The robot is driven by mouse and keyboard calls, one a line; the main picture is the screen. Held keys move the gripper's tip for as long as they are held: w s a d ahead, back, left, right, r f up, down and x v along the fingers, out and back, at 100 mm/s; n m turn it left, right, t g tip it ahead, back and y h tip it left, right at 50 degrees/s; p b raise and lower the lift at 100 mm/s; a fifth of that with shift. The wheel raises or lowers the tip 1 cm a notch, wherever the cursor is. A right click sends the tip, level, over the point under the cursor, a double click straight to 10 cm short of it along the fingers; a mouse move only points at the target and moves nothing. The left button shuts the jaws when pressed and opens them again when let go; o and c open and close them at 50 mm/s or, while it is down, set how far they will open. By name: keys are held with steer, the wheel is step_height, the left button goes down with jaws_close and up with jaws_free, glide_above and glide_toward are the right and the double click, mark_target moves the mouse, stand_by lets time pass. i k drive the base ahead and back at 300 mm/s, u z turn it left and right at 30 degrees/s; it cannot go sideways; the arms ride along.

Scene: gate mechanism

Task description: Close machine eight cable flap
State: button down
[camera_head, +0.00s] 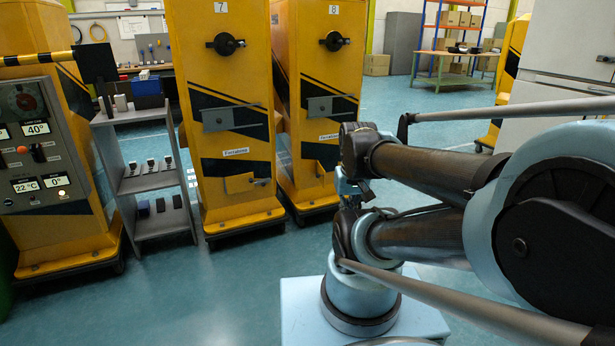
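Machine eight (318,60) is the tall yellow cabinet marked 8, with black stripes, a black round knob (334,41) and a grey latch plate (321,107) on its front. A small yellow flap (322,170) seems to sit low on its front, just left of my arm. My arm partly covers that area, and I cannot tell how far the flap stands open. My arm reaches in from the right, its dark joints in front of the cabinet's lower right. The end of my arm (350,187) is small and cluttered there; the fingers cannot be made out.
Machine seven (222,85) stands close on the left, with a similar low yellow flap (246,182). A grey shelf stand (137,116) and a control panel (38,145) are further left. A workbench (458,54) stands behind. The floor in front is clear.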

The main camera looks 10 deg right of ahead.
mark_target(320, 173)
steer(key=u, duration=0.05)
steer(key=i, duration=1)
steer(key=z, duration=0.05)
